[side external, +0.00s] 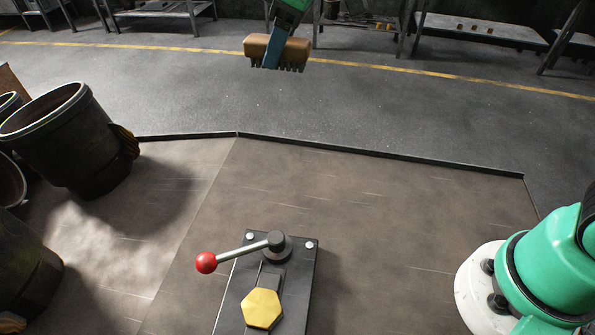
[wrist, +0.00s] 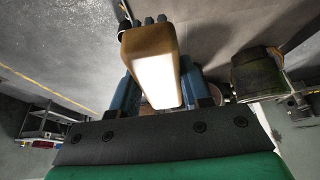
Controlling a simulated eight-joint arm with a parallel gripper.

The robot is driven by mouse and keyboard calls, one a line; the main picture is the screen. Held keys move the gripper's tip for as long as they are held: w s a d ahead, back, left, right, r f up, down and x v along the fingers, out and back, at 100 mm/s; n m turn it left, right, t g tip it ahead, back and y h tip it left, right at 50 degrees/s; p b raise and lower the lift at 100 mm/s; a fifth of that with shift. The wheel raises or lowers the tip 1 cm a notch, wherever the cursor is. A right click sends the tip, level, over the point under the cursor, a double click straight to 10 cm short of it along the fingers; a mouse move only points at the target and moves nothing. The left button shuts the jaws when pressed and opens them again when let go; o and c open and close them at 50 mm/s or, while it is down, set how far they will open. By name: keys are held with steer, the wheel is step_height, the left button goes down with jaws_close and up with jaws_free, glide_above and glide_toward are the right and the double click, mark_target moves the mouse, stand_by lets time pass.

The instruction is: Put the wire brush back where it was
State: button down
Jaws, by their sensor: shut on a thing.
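The wire brush has a tan-brown block (side external: 262,46) with dark bristle tufts pointing down in the side external view. It hangs in the air near the top of that view, clear of the table. My gripper (side external: 272,52) is shut on it, with a blue finger across the block. In the wrist view the brush block (wrist: 155,68) sits between the two blue fingers of my gripper (wrist: 160,85), with dark bristle tufts at its far end. The place where the brush was before cannot be told from these frames.
The brown table (side external: 400,210) has a raised dark rim and much clear room. A black lever block with a red knob (side external: 206,262) and yellow hexagon (side external: 261,308) stands at front centre. Dark buckets (side external: 75,140) crowd the left. Metal benches (side external: 480,30) stand beyond the yellow floor line.

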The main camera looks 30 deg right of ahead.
mark_target(275, 166)
steer(key=f, duration=1.9)
steer(key=shift+a+f, duration=0.3)
steer(key=shift+f, duration=0.1)
steer(key=shift+c, duration=2.1)
jaws_free()
steer(key=shift+f, duration=0.15)
steer(key=v, duration=1.2)
steer(key=s+d+r+m+t+h, duration=0.2)
steer(key=s+d+m+t+h, duration=0.1)
steer(key=s+d+m, duration=0.5)
steer(key=shift+s+d+m+t, duration=0.3)
steer(key=shift+s+d+t, duration=0.2)
steer(key=shift+s+d, duration=0.15)
steer(key=shift+r, duration=0.1)
